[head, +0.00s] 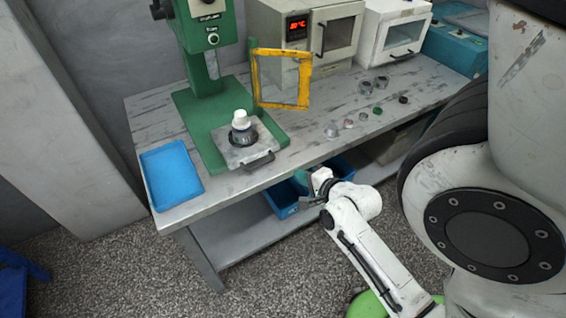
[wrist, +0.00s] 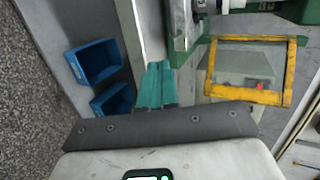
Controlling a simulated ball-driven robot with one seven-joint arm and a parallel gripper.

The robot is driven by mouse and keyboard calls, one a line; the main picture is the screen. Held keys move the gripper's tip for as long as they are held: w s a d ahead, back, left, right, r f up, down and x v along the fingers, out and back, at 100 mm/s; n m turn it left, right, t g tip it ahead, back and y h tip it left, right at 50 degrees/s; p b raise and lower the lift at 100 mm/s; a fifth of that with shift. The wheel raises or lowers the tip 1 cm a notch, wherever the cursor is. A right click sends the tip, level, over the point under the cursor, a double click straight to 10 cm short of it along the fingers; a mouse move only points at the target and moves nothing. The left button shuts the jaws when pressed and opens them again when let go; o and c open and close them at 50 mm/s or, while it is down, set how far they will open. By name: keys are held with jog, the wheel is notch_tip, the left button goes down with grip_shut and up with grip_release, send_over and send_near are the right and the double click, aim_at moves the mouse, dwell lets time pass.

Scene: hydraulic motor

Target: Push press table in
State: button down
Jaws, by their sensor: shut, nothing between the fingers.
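The press table is a grey metal plate (head: 225,150) with a dark handle (head: 262,161) on its front edge. It sticks out toward the front of the green press base (head: 196,122). A dark ring-shaped part with a white piece (head: 241,119) on top sits on the plate. In the wrist view the plate (wrist: 179,28) shows at the top, partly cut off. My gripper (head: 301,178) is in front of the bench edge, lower than the handle and to its right, apart from it. Its teal fingers (wrist: 158,68) are together and empty.
A yellow-framed guard (head: 281,78) stands open to the right of the press. A blue tray (head: 171,174) lies at the bench's left. Several small parts (head: 365,88) lie right of the press. Blue bins (head: 282,200) sit on the lower shelf.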

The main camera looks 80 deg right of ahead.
jog(key=shift+w+d+r+p+x, duration=0.1)
jog(key=shift+r+p+x, duration=0.2)
jog(key=shift+x, duration=1.35)
jog(key=shift+w+d+r+p+x, duration=0.15)
jog(key=shift+r+x, duration=0.2)
jog(key=shift+x, duration=1.25)
jog(key=shift+w+d+r+p+x, duration=0.1)
jog(key=shift+r+p+x, duration=0.2)
jog(key=shift+x, duration=1.35)
jog(key=shift+a, duration=0.1)
jog(key=w+d+b, duration=0.2)
jog(key=w+d, duration=0.2)
jog(key=d, duration=0.1)
jog(key=w+d+b, duration=0.3)
jog(key=w+d, duration=0.2)
jog(key=d, duration=0.1)
jog(key=w+d+b, duration=0.2)
jog(key=w+d, duration=0.3)
jog(key=shift+w+d+b, duration=0.1)
jog(key=shift+d+b, duration=0.3)
jog(key=shift+w+d, duration=0.1)
jog(key=shift+w, duration=0.05)
jog(key=shift+w+r, duration=0.2)
jog(key=shift+w, duration=0.1)
